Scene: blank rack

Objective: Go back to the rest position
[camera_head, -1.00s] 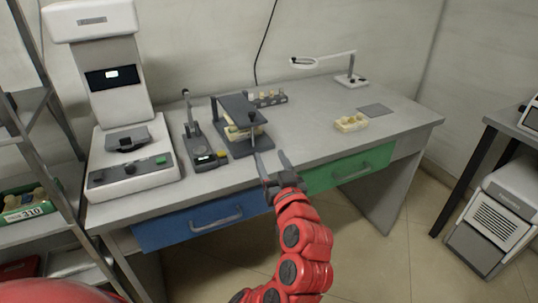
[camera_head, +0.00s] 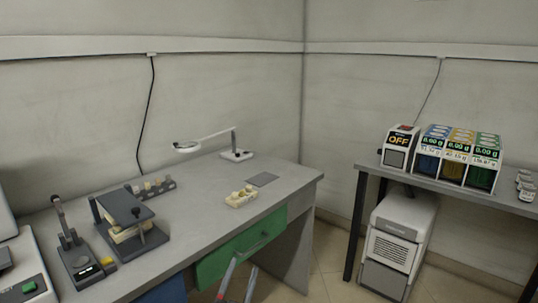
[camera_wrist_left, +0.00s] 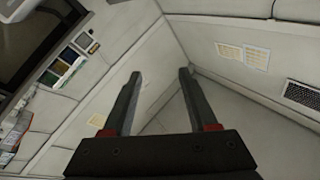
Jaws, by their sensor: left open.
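My left gripper (camera_head: 244,268) is at the bottom edge of the head view, in front of the green drawer (camera_head: 243,248) of the desk. Only its two fingers show, spread apart. In the left wrist view the same gripper (camera_wrist_left: 159,76) is open, with nothing between its fingers and pale walls beyond. Most of the left arm is out of the head view. My right gripper is in neither view.
The grey desk (camera_head: 196,232) carries a dark press-like stand (camera_head: 125,215), a small instrument (camera_head: 80,262), a cream tray (camera_head: 241,198) and a magnifier lamp (camera_head: 236,155). Another table on the right holds several coloured dispensers (camera_head: 458,157), with a white unit (camera_head: 398,240) below. Floor shows between them.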

